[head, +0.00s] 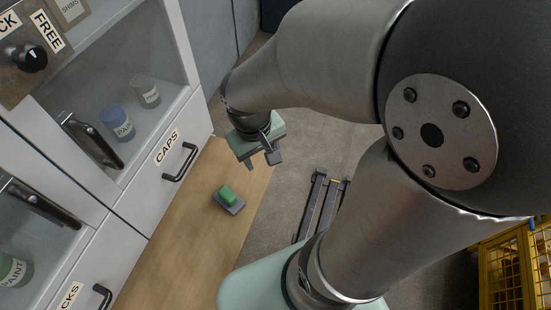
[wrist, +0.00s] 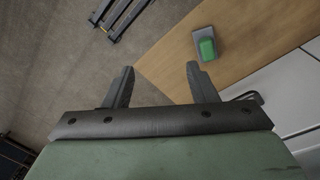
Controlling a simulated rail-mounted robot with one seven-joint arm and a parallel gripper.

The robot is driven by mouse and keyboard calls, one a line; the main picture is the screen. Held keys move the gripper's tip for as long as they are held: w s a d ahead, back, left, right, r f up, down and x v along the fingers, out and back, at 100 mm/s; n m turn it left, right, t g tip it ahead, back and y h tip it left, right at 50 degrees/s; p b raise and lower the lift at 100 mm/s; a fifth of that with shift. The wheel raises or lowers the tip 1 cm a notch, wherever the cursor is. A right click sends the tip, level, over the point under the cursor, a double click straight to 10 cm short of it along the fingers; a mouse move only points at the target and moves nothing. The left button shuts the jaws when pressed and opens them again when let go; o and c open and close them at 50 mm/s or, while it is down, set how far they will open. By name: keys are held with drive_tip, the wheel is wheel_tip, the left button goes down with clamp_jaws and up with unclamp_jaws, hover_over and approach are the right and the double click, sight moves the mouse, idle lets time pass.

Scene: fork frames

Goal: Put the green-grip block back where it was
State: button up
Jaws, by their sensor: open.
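The green-grip block (head: 228,198) is a grey plate with a green grip on top. It rests on the wooden surface (head: 185,237) in front of the white cabinet, near the surface's right edge. In the wrist view the block (wrist: 207,47) lies beyond and to the right of the fingertips. My gripper (head: 261,164) is open and empty, above the far right edge of the wooden surface, farther back than the block and apart from it. In the wrist view the two fingers (wrist: 160,68) stand well apart with nothing between them.
The white cabinet (head: 135,190) has a drawer labelled CAPS (head: 168,150) with a dark handle. Behind its glass stand a PAINT jar (head: 117,123) and other jars. Dark rails (head: 322,205) lie on the grey floor at right. A yellow cage (head: 515,265) stands at lower right.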

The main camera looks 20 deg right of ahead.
drive_tip(key=s+d+r+m+y, duration=0.1)
drive_tip(key=s+r, duration=0.3)
drive_tip(key=s, duration=0.2)
drive_tip(key=shift+r+m, duration=0.3)
drive_tip(key=shift+r, duration=0.1)
drive_tip(key=shift+d, duration=0.1)
idle(0.7)
